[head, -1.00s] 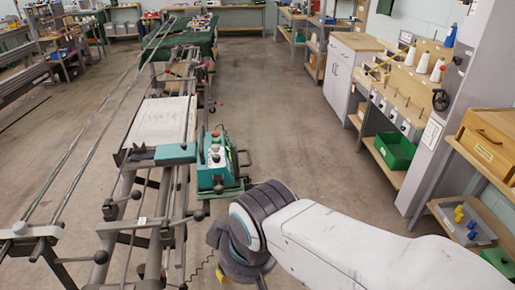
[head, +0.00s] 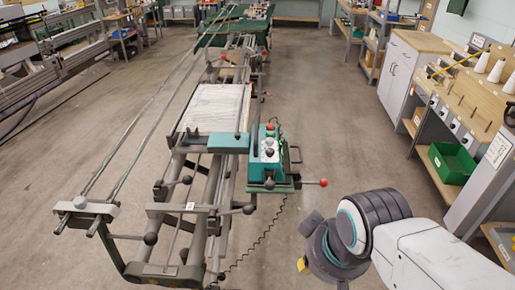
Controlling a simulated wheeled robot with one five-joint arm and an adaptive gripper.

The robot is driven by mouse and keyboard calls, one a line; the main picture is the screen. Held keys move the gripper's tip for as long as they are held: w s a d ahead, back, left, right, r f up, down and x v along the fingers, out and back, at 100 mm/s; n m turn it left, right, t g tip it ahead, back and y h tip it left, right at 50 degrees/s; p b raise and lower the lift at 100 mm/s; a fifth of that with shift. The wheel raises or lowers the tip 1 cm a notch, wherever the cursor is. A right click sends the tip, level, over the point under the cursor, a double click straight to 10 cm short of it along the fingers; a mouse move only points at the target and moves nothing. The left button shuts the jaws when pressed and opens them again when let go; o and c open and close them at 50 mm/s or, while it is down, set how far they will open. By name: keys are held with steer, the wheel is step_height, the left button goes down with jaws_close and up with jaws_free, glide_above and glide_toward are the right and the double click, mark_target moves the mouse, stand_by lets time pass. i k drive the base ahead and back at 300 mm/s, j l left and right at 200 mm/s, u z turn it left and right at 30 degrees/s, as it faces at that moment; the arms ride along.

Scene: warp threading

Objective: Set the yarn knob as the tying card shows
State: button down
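The teal knotting machine (head: 268,162) sits on the right side of the long metal warp frame, in the middle of the head view. Its top carries several small knobs and buttons (head: 269,142), too small to tell which is the yarn knob or how it is set. A white card (head: 498,151) is fixed to the grey post at the right edge; its print is unreadable and I cannot tell whether it is the tying card. My gripper (head: 318,262) is low in the view, right of and nearer than the machine, apart from it. Its fingers are not clearly visible.
A red-tipped lever (head: 322,183) sticks out from the machine's right side. Black ball handles (head: 150,239) stick out along the frame. A workbench with white cones (head: 496,70) and a green bin (head: 451,163) stand at right. The floor (head: 345,125) between is clear.

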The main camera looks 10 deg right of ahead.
mark_target(269, 152)
steer(key=z, duration=3.5)
steer(key=i+z, duration=0.45)
steer(key=i, duration=0.15)
steer(key=i+j+z, duration=0.25)
steer(key=j, duration=0.15)
steer(key=j+z, duration=0.3)
steer(key=i+j+z, duration=0.25)
steer(key=j, duration=0.35)
steer(key=k+j+z, duration=0.45)
steer(key=k+j, duration=0.15)
steer(key=k+j+z, duration=0.5)
steer(key=k, duration=0.2)
